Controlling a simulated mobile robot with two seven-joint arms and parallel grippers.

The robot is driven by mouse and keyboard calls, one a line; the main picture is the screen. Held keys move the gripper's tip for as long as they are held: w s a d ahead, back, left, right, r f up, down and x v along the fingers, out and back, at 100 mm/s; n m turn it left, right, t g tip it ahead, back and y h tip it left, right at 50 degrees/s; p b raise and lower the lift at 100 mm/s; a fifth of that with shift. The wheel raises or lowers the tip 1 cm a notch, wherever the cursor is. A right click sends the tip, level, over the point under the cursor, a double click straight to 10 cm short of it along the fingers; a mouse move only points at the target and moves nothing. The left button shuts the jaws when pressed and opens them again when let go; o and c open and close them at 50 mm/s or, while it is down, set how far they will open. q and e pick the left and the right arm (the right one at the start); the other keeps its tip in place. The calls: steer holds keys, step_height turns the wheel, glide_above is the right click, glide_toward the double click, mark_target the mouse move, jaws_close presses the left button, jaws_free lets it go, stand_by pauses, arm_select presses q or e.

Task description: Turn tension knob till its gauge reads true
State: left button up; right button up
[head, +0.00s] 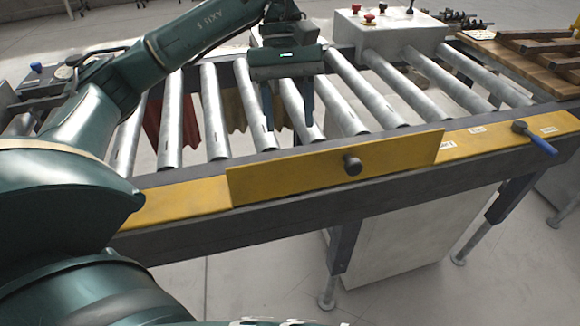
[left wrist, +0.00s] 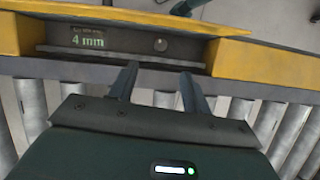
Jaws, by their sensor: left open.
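The dark round knob (head: 352,163) sticks out of a raised yellow plate (head: 290,177) on the conveyor's near side. In the left wrist view, a green lit gauge (left wrist: 88,41) reads 4 mm, with smaller text above it that is too small to read. A small grey round part (left wrist: 161,45), perhaps the knob, shows right of the gauge. My left gripper (head: 288,122) is over the rollers, up and left of the knob in the head view. Its two fingers (left wrist: 158,70) are apart, with nothing between them, and not touching the knob. My right gripper is out of view.
Metal rollers (head: 215,110) run behind the yellow rail (head: 490,140). A blue-handled tool (head: 535,138) lies on the rail at right. A grey box (head: 400,35) with red buttons and wooden slats (head: 520,60) stand behind. Red cloth strips (head: 188,120) hang among the rollers.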

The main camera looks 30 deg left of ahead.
arm_select(q)
steer(key=s+d+f, duration=0.1)
steer(key=f, duration=0.3)
steer(key=s+d+f+m, duration=0.1)
steer(key=f, duration=0.3)
steer(key=s+d+f+m+b, duration=0.1)
steer(key=f, duration=0.3)
steer(key=shift+s+g+y, duration=0.2)
steer(key=shift+g+y, duration=0.1)
steer(key=shift+y, duration=0.1)
